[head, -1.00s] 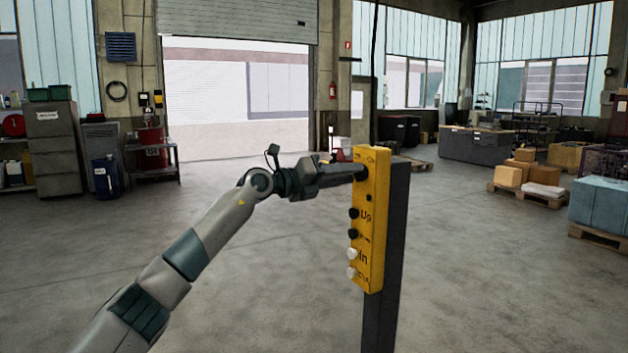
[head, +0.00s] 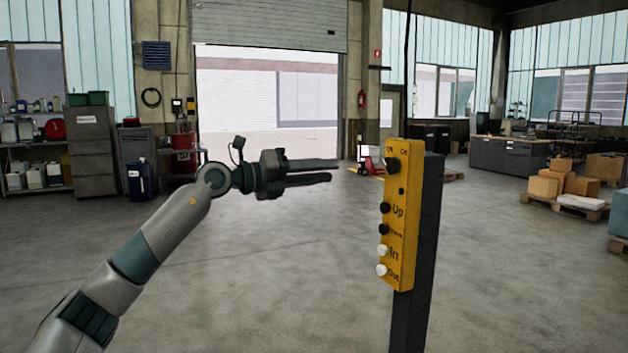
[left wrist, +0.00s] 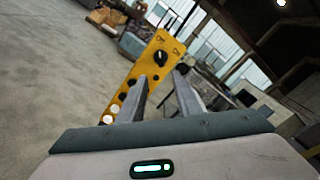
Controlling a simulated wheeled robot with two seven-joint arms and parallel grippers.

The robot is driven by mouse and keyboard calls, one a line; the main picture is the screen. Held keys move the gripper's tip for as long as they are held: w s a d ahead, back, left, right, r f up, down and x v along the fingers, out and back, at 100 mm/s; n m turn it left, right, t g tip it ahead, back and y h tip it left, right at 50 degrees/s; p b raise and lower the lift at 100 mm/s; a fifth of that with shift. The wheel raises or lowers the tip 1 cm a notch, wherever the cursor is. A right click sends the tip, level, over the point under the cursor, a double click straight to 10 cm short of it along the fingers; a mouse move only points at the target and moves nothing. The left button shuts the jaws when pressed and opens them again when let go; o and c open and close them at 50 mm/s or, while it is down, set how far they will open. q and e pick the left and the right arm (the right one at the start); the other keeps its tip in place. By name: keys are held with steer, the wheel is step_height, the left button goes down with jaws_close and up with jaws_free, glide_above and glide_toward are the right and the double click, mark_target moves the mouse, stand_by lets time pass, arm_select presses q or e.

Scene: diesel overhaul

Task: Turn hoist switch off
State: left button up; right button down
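The yellow hoist control box (head: 402,215) is mounted on a dark post and also shows tilted in the left wrist view (left wrist: 143,62). Its black rotary switch (head: 393,167) sits near the top, below two small labels; I cannot tell for sure which label it points at. The switch also shows in the left wrist view (left wrist: 160,58), beyond the fingers. My left gripper (head: 334,170) is open and empty, left of the box and apart from it. Its two fingers (left wrist: 161,82) show parted in the left wrist view. My right gripper is in neither view.
Below the switch are black Up and Down buttons (head: 385,218) and white In and Out buttons (head: 382,260). The dark post (head: 425,240) stands behind the box. Open concrete floor (head: 260,270) surrounds it. Boxes on a pallet (head: 575,200) stand far right.

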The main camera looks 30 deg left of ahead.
arm_select(q)
steer(key=shift+v, duration=0.95)
steer(key=shift+d, duration=0.1)
